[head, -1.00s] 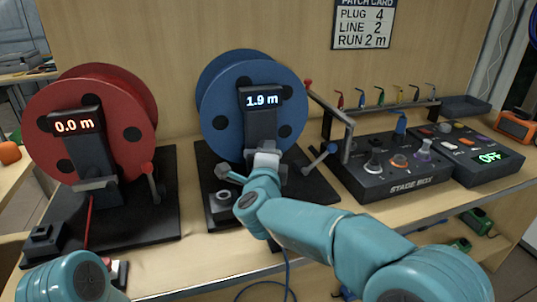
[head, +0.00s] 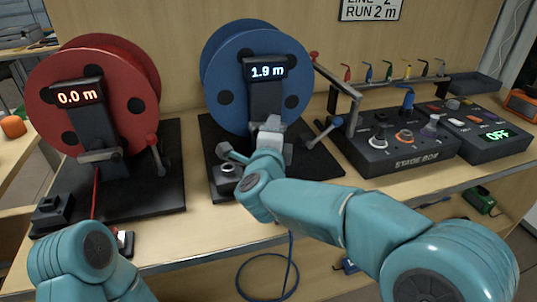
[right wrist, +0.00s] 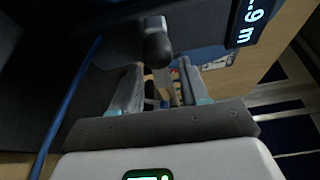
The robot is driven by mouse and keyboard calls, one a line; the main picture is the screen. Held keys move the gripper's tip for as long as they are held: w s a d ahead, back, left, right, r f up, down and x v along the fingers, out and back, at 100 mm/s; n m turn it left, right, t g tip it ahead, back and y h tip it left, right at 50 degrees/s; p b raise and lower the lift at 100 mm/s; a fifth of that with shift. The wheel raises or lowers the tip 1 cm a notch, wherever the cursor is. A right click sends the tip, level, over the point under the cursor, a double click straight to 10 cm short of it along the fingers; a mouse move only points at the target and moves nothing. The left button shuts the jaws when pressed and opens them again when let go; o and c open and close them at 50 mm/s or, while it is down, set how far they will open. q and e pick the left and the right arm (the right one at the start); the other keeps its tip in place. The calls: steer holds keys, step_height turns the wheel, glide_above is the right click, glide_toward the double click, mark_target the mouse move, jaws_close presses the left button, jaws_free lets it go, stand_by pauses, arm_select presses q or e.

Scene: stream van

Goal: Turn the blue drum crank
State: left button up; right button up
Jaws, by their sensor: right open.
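The blue drum (head: 225,85) stands on a black base, and its display (head: 265,69) reads 1.9 m. My left gripper is out of view.
The stage box (head: 400,150) and a rack of coloured plugs stand close right of the blue crank. A blue cable (head: 289,260) hangs over the bench's front edge.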

steer(key=s+a, duration=0.1)
steer(key=s, duration=1.2)
steer(key=shift+s+r, duration=0.25)
steer(key=shift+s, duration=0.05)
